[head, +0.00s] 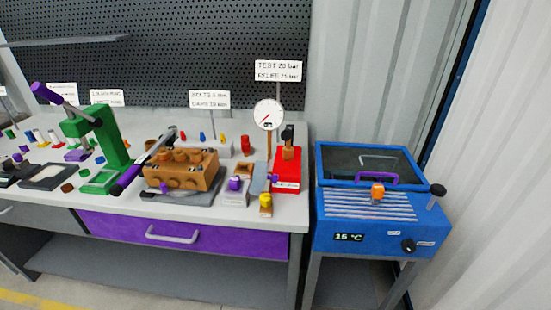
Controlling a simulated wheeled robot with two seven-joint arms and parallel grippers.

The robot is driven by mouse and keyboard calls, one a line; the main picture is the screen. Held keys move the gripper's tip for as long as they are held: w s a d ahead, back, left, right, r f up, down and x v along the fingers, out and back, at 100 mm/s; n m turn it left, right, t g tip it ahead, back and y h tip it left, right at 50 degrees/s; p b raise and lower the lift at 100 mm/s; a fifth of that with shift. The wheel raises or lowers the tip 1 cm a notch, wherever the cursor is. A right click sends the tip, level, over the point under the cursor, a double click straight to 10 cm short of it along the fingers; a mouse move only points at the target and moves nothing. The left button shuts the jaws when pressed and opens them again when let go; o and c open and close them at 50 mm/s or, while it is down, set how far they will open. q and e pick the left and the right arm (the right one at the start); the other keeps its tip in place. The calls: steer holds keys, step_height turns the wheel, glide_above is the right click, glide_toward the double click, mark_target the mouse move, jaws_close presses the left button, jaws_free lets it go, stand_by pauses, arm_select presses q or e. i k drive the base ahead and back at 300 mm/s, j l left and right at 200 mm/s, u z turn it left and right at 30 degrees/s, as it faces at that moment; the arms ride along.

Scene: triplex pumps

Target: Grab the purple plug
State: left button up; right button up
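A small purple piece (236,184) sits on a pale labelled block at the front of the bench, right of the brown pump block (181,171). It may be the purple plug, but its shape is too small to tell. Another purple piece (77,155) lies left of the green press (99,150), and a smaller purple one (24,148) lies further left. Neither of my grippers is in view.
A long tool with a dark purple grip (126,180) leans by the pump block. A gauge (267,114) and red stand (287,170) are at the bench's right end. A blue bath (367,222) reading 15 °C stands right of the bench (130,210).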

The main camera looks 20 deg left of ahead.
mark_target(235, 184)
steer(key=i+j, duration=0.1)
steer(key=j, duration=0.3)
steer(key=i+j, duration=0.1)
steer(key=j, duration=0.3)
steer(key=i+j+z, duration=0.1)
steer(key=j, duration=0.35)
